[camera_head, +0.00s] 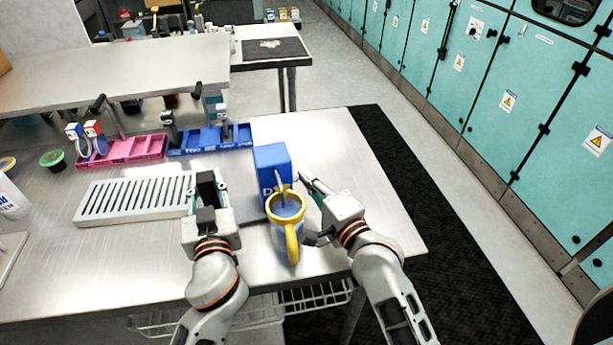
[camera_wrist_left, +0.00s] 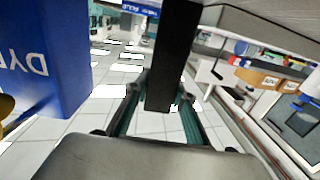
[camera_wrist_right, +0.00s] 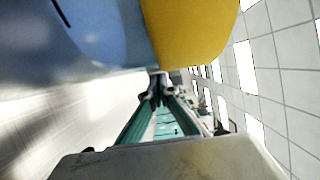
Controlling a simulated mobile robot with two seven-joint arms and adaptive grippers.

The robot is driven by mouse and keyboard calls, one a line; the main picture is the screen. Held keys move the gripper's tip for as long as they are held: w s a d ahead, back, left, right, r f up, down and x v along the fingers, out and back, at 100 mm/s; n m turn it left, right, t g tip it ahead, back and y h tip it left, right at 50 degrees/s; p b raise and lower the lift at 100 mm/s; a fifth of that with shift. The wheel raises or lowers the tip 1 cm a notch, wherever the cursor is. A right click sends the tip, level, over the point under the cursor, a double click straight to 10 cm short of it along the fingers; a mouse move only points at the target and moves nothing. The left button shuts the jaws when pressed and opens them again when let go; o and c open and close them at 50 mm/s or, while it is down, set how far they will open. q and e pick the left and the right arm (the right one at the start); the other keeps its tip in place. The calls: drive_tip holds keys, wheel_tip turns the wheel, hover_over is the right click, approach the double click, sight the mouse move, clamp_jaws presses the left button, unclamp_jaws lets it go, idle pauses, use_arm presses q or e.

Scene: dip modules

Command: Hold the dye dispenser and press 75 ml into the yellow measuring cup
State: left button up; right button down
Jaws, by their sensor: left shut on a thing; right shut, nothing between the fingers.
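The blue dye dispenser (camera_head: 272,160) stands upright near the table's right side; its lettered side also shows in the left wrist view (camera_wrist_left: 65,50). The measuring cup (camera_head: 291,240), with yellow rim and handle, is in front of it, under a grey spout or lever. The cup looks bluish inside; its level cannot be read. My left gripper (camera_head: 208,180) is left of the dispenser, shut on a black upright bar (camera_wrist_left: 165,60), probably the dispenser's handle. My right gripper (camera_head: 304,180) is shut and empty, just right of the cup and dispenser front. The cup also fills the top of the right wrist view (camera_wrist_right: 190,30).
A slotted metal tray (camera_head: 135,212) lies left of my left gripper. Pink (camera_head: 122,149) and blue (camera_head: 210,140) bins with small devices stand behind it. The table's right edge is close to my right arm. Free tabletop lies right of the dispenser.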

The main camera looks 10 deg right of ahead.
use_arm(q)
drive_tip(key=shift+s+d, duration=0.1)
drive_tip(key=shift+d, duration=0.35)
use_arm(e)
drive_tip(key=d, duration=0.3)
drive_tip(key=shift+w+d, duration=0.1)
drive_tip(key=shift+d, duration=0.2)
use_arm(q)
drive_tip(key=shift+a, duration=0.25)
use_arm(e)
drive_tip(key=v, duration=1)
drive_tip(key=shift+d, duration=0.2)
drive_tip(key=shift+w, duration=0.1)
use_arm(q)
drive_tip(key=o, duration=1.1)
